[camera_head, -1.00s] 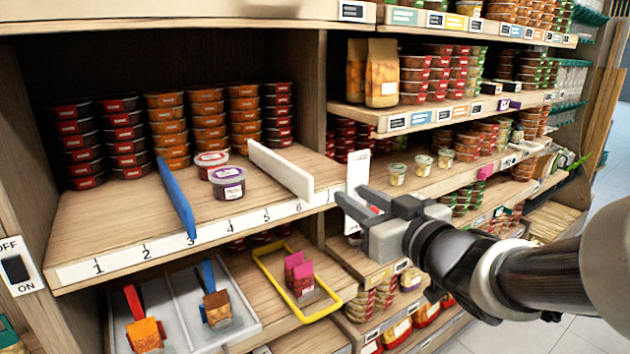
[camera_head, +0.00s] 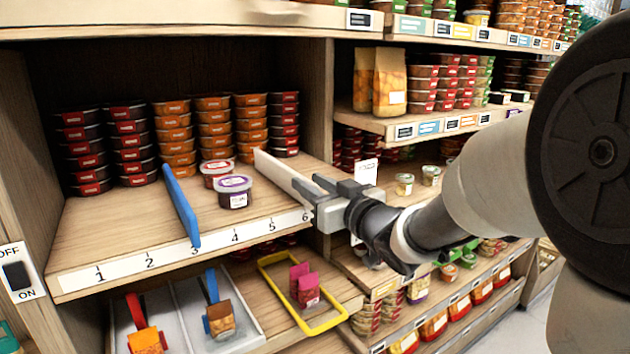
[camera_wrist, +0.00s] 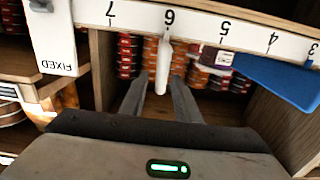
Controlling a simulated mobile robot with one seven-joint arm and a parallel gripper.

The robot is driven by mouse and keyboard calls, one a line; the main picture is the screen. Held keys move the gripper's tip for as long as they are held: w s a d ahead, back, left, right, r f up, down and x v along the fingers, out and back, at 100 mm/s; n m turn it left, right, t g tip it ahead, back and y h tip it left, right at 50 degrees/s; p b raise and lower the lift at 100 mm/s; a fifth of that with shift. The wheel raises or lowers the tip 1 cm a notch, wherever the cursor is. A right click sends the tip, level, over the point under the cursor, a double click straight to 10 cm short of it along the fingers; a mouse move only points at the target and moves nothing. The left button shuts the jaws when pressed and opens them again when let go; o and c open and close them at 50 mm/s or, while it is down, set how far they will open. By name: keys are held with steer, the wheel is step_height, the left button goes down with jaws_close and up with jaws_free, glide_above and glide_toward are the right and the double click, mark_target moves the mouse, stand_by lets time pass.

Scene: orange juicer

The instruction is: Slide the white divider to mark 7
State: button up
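The white divider (camera_head: 283,172) stands upright on the wooden shelf, its front end at mark 6. In the wrist view the white divider (camera_wrist: 163,65) lines up with mark 6, and mark 7 (camera_wrist: 111,12) is to its left. My gripper (camera_head: 306,186) is at the divider's front end and covers mark 7 in the head view. In the wrist view my gripper (camera_wrist: 160,88) is open. Its fingers are on either side of the divider, with a visible gap to each.
A blue divider (camera_head: 182,207) stands near mark 3. Two lidded tubs, one purple-topped (camera_head: 235,191), sit between the dividers, with stacked tubs behind. A white card marked FIXED (camera_wrist: 52,38) is beyond mark 7 in the wrist view. A yellow-rimmed tray (camera_head: 322,323) is below.

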steer(key=shift+x, duration=1.35)
jaws_close()
steer(key=w+d+p, duration=0.2)
steer(key=w+d, duration=0.2)
steer(key=d, duration=0.3)
steer(key=shift+w, duration=0.35)
steer(key=shift+r, duration=0.1)
jaws_free()
steer(key=shift+w+d, duration=0.1)
steer(key=shift+d, duration=0.05)
